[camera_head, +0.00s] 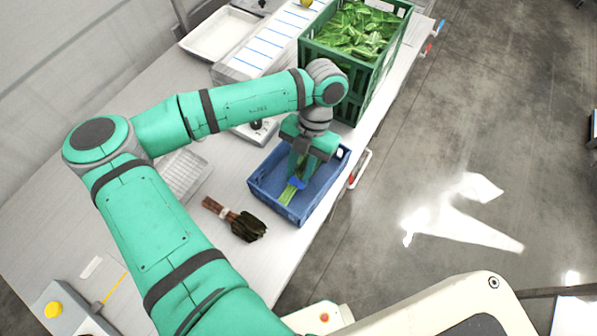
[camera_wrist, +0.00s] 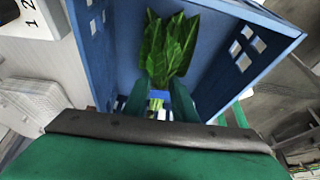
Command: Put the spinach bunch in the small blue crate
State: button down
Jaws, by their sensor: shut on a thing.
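The small blue crate (camera_head: 273,206) stands near the table's right edge. It also fills much of the wrist view (camera_wrist: 210,60). My gripper (camera_head: 301,172) points down inside it. The gripper is shut on a green leafy bunch with a blue band, which looks like the spinach bunch (camera_wrist: 168,45). In the wrist view the fingers (camera_wrist: 161,98) grip it at the band and pale stems, with leaves pointing away from me. In the head view my gripper hides part of the bunch. I cannot tell whether the bunch touches the crate floor.
A dark-leaved bunch with brown stems (camera_head: 236,218) lies on the table left of the blue crate. A green crate (camera_head: 346,103) full of leaves stands behind. A white tray (camera_head: 219,34) is at the back left. A yellow button (camera_head: 53,310) is at the lower left.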

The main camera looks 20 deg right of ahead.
jog(key=shift+f, duration=0.2)
jog(key=c, duration=1.5)
grip_release()
jog(key=shift+o, duration=0.2)
jog(key=shift+r, duration=0.1)
jog(key=v, duration=1.2)
jog(key=shift+s, duration=0.1)
